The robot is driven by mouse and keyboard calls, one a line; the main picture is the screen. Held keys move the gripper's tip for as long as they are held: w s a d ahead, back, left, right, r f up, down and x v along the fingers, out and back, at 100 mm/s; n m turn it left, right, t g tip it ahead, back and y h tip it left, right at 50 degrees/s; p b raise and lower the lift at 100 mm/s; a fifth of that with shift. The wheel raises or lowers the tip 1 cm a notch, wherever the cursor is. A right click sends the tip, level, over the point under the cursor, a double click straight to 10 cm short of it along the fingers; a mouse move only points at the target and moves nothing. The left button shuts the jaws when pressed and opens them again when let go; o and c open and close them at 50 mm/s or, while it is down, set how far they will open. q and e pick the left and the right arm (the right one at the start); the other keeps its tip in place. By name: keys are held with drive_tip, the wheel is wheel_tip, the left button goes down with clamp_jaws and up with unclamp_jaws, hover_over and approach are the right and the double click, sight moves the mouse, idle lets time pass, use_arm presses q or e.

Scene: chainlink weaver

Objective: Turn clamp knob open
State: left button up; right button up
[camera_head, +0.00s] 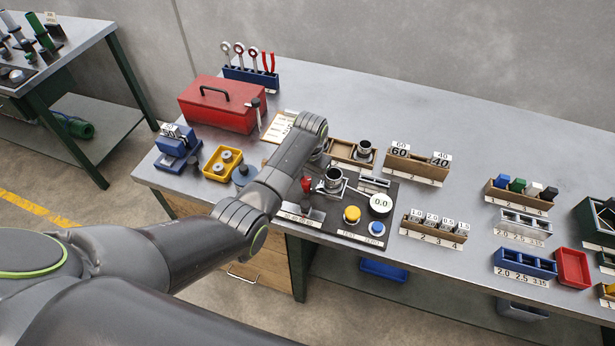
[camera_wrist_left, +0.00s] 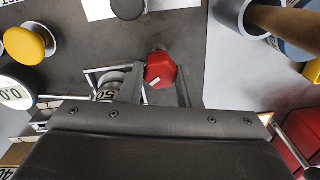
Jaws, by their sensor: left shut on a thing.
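The red clamp knob (camera_head: 306,184) stands on the dark test plate at the middle of the bench. In the left wrist view the red knob (camera_wrist_left: 160,70) sits between the two fingers of my left gripper (camera_wrist_left: 160,84), which is shut on it. In the head view my left forearm and wrist hide most of this gripper. A white mark shows on the knob's face in the wrist view. A metal cylinder marked 50 (camera_wrist_left: 110,88) lies beside the left finger. My right gripper is not in view.
The plate also bears a yellow button (camera_head: 351,214), a blue button (camera_head: 376,228) and a round dial reading 0.0 (camera_head: 380,203). A metal cup (camera_head: 333,180) stands close to the knob. A red toolbox (camera_head: 222,104) and a yellow tray (camera_head: 222,163) lie to the left.

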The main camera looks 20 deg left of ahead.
use_arm(q)
drive_tip(key=n+p, duration=0.2)
drive_tip(key=n, duration=0.1)
drive_tip(key=shift+r+n, duration=0.15)
drive_tip(key=shift+n, duration=0.15)
drive_tip(key=n+p, duration=0.2)
drive_tip(key=n, duration=0.3)
drive_tip(key=shift+w+a, duration=0.1)
drive_tip(key=n, duration=0.9)
drive_tip(key=shift+a, duration=0.1)
idle(0.4)
drive_tip(key=o, duration=1)
drive_tip(key=shift+c, duration=0.2)
